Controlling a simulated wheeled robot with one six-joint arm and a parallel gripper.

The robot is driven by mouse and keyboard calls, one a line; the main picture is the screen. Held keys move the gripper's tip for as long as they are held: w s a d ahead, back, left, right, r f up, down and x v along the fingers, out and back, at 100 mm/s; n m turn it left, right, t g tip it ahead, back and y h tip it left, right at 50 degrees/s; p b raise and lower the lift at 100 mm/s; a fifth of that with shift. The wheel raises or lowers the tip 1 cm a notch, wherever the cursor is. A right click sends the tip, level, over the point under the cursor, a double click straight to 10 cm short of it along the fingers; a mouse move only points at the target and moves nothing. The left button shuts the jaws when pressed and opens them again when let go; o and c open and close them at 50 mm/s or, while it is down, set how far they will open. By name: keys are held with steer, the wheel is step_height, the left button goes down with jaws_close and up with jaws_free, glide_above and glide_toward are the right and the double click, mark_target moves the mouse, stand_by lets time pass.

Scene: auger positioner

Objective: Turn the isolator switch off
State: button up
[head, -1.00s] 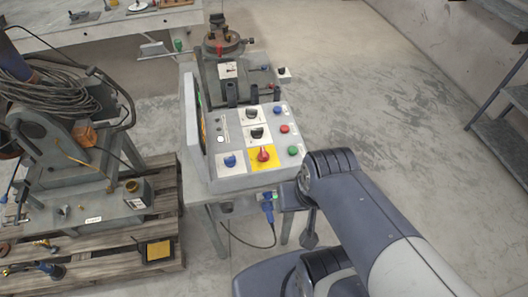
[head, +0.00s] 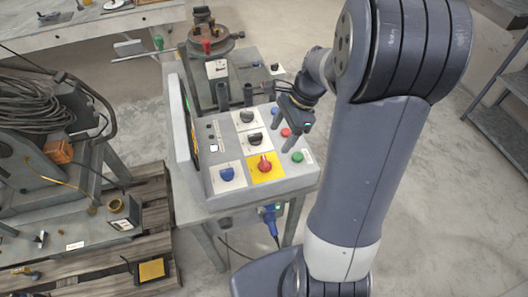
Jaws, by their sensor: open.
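The control box (head: 207,190) has a sloped grey face with several knobs and buttons. A red rotary switch (head: 265,164) on a yellow plate (head: 253,177) sits at its lower middle and looks like the isolator switch. Its handle points up and slightly left in the head view; its labels are too small to read. My gripper (head: 284,143) hangs over the right part of the panel, above and right of the red switch. Its fingers point down, open and empty, apart from the switch. They partly hide the buttons on the right.
Two black knobs (head: 247,116) (head: 255,139) and a blue knob (head: 227,174) surround the red switch. A green button (head: 297,157) and a red button (head: 286,132) are on the right. A machine with a round top (head: 211,44) stands behind. A pallet (head: 150,190) is at left.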

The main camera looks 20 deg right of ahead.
mark_target(265, 161)
steer(key=x, duration=1.1)
steer(key=shift+w+p, duration=0.2)
steer(key=shift+p, duration=0.2)
steer(key=c, duration=1)
